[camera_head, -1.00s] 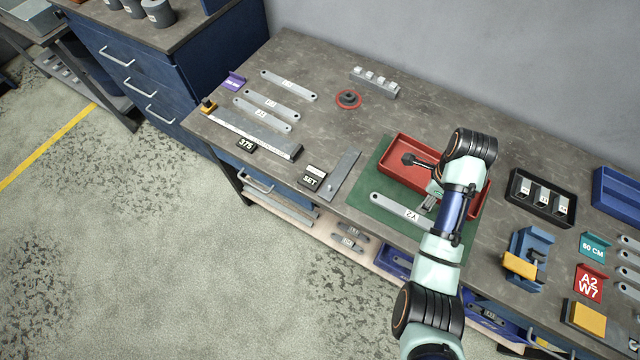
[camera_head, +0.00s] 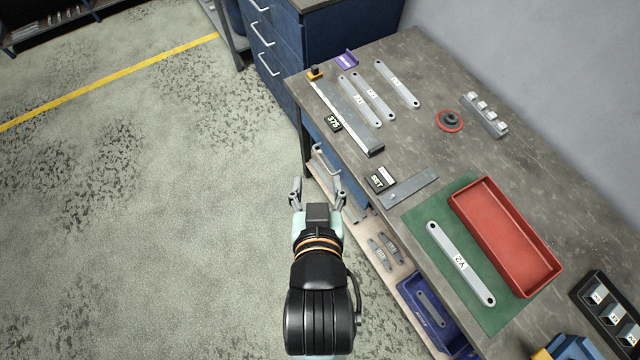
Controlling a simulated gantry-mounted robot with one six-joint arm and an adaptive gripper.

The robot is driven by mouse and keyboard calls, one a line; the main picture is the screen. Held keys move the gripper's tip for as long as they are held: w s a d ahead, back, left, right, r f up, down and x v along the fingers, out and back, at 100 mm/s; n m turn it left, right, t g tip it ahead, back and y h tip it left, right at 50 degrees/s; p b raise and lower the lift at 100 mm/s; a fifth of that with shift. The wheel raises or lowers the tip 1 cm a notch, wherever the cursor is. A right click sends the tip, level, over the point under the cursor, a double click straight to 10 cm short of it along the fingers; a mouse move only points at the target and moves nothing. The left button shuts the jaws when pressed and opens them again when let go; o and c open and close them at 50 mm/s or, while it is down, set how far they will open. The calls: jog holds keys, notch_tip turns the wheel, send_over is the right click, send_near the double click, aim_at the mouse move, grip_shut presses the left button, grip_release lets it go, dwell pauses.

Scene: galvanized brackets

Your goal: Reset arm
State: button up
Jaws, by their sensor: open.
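My gripper (camera_head: 318,190) is open and empty. It is in front of the workbench (camera_head: 410,68), over the floor side, with its two fingers spread apart. A galvanized bracket labelled Y2 (camera_head: 461,264) lies flat on the green mat (camera_head: 428,216), left of the red tray (camera_head: 505,237). The tray is empty. Several more labelled flat brackets (camera_head: 397,84) lie at the far end of the bench.
A long grey bar (camera_head: 345,117), a 375 block (camera_head: 333,123), a SET block (camera_head: 377,180) and a grey plate (camera_head: 409,187) lie along the bench's front edge. A blue bin (camera_head: 428,310) sits on the shelf below. The floor (camera_head: 150,220) at left is open.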

notch_tip(320, 180, up, 22)
jog(key=p, duration=2.1)
jog(key=shift+d+f+p, duration=0.15)
jog(key=shift+f+p, duration=0.05)
jog(key=shift+p, duration=0.15)
